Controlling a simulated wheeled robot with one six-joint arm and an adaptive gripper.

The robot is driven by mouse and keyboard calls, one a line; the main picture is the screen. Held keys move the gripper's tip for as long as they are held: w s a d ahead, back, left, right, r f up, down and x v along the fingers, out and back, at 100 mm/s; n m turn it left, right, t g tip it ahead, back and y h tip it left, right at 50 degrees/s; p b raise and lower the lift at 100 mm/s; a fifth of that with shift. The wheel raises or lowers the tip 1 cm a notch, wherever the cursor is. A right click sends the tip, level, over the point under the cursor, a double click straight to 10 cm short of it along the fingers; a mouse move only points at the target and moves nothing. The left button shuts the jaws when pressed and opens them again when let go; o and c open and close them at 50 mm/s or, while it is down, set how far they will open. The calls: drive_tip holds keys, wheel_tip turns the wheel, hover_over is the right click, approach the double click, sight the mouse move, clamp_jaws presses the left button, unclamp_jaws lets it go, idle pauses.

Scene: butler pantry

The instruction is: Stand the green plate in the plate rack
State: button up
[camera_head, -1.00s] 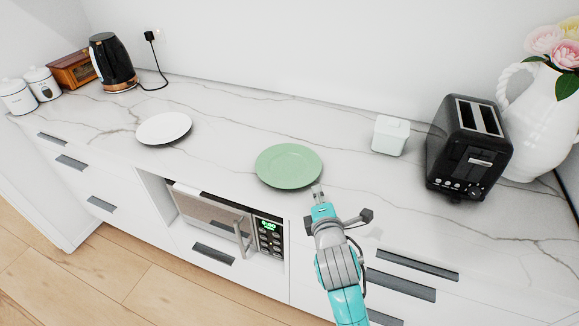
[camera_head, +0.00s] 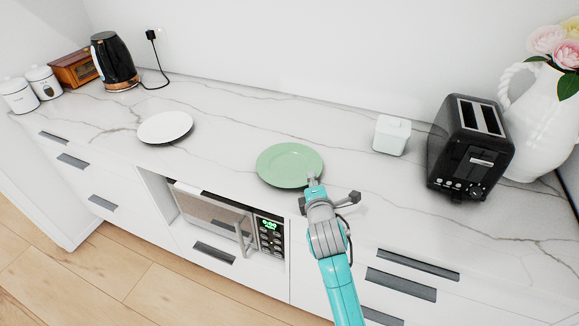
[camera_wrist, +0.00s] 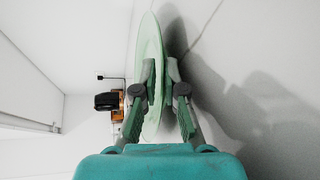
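My gripper (camera_head: 312,179) is at the plate's near right rim in the head view. In the wrist view the green plate (camera_wrist: 148,45) shows nearly edge-on, and my gripper (camera_wrist: 162,75) has one finger over its upper face and the other beneath the rim. A small gap shows between the fingertips, so the fingers look open around the rim. No plate rack shows in either view.
A white plate (camera_head: 165,127) lies to the left. A white lidded box (camera_head: 391,135), a black toaster (camera_head: 469,150) and a white flower jug (camera_head: 541,120) stand to the right. A kettle (camera_head: 115,62) stands at the back left. The counter between the two plates is clear.

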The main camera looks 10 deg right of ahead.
drive_tip(key=shift+r, duration=0.1)
clamp_jaws()
wheel_tip(320, 180, up, 10)
idle(0.4)
idle(0.6)
